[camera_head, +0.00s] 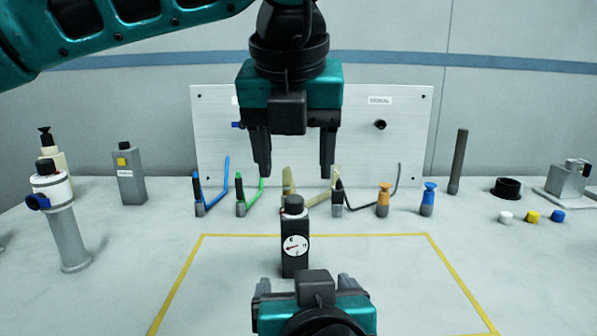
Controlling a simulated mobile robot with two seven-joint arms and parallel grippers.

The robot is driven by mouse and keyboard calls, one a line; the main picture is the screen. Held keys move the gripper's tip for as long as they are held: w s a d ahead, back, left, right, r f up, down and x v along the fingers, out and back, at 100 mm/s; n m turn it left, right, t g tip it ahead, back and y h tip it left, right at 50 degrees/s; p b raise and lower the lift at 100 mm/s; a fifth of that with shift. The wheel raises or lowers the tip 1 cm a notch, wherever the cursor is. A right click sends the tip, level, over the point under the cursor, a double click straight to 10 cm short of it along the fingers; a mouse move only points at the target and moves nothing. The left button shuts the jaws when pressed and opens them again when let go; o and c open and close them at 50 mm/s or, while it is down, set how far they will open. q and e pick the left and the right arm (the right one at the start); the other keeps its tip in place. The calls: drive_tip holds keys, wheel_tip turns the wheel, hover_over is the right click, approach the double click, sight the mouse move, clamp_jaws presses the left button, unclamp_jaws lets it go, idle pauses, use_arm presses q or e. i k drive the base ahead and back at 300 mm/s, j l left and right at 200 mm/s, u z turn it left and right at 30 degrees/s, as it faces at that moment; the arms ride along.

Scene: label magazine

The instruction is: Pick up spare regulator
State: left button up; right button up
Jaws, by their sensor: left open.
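A dark upright block with a round white dial and a black knob on top, which looks like the regulator (288,262), stands inside a yellow taped outline. My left gripper (295,170) points down above and behind it in the picture, with its fingers apart and nothing between them. My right gripper (305,284) is at the bottom edge, in front of the block, its fingers apart on either side of its body. It hides the lower front of the block. Whether it touches the block cannot be told.
A pale panel (220,150) stands at the back. Several hoses and fittings stand before it, including a blue hose (227,178). A grey cylinder device (68,240) and a grey box (129,180) are left. Small caps (532,216) lie right. The taped area (400,280) is otherwise clear.

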sight(295, 229)
drive_tip(key=k+l, duration=0.15)
drive_tip(key=k, duration=1.05)
